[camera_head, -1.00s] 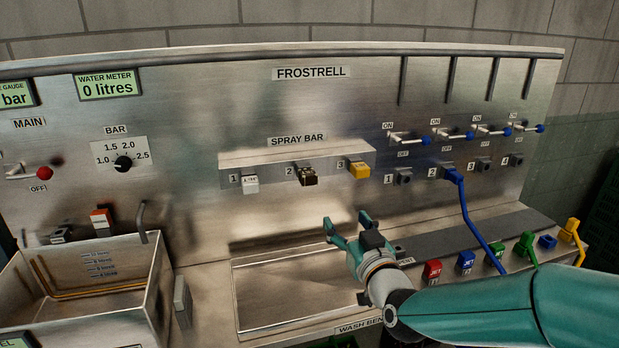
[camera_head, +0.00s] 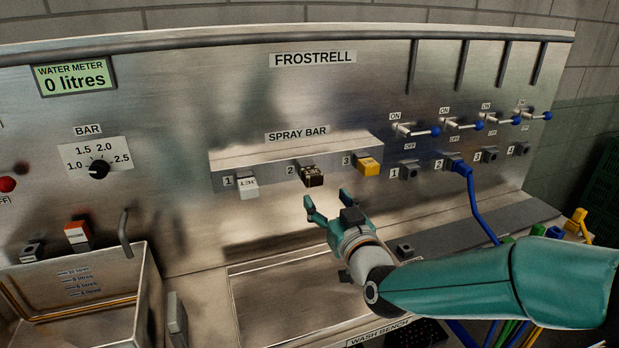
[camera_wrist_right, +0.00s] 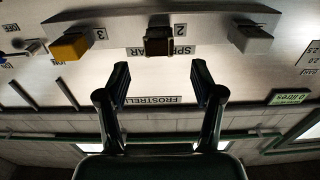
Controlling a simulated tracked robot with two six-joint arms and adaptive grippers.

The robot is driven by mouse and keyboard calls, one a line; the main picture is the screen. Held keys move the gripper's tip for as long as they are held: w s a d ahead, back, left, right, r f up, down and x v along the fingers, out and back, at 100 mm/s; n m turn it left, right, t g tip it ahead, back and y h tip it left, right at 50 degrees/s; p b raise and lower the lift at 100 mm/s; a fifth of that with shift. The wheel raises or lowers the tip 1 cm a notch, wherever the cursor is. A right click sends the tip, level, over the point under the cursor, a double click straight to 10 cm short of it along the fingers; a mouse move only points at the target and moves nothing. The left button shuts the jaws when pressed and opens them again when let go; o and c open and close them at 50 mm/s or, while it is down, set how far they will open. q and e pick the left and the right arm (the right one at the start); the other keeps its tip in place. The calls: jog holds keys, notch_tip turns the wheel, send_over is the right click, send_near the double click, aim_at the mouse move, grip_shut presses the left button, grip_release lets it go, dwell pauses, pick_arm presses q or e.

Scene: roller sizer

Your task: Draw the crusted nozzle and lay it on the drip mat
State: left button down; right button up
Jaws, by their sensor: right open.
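The crusted nozzle (camera_head: 312,176) is dark brown with pale flecks and sits in socket 2 of the spray bar (camera_head: 230,173). My right gripper (camera_head: 326,200) is open and empty, just below and in front of the nozzle, not touching it. In the right wrist view, which is upside down, the nozzle (camera_wrist_right: 159,43) lies beyond the gap between the open fingertips (camera_wrist_right: 160,76), roughly centred. A black ribbed surface (camera_head: 415,334) at the bottom edge may be the drip mat; it is partly cut off. My left gripper is not in view.
A white nozzle (camera_head: 246,187) is in socket 1 and a yellow one (camera_head: 368,166) in socket 3, close on either side. A sunken basin (camera_head: 285,290) lies below. A blue hose (camera_head: 473,205) hangs at the right. A steel tank (camera_head: 75,285) stands at the left.

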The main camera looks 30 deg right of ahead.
aim_at(315, 183)
jog(key=shift+p+x, duration=0.45)
jog(key=shift+x, duration=0.4)
jog(key=p+x, duration=0.1)
jog(key=x, duration=0.2)
jog(key=shift+w+r+p, duration=0.1)
jog(key=shift+w+p, duration=0.1)
jog(key=shift+p, duration=0.15)
jog(key=b+x, duration=0.1)
jog(key=x, duration=0.1)
jog(key=shift+w+d, duration=0.15)
jog(key=shift+w, duration=0.2)
jog(key=shift+w+d, duration=0.15)
jog(key=shift+w, duration=0.35)
jog(key=shift+b, duration=0.4)
jog(key=shift+b, duration=0.3)
jog(key=shift+b, duration=0.45)
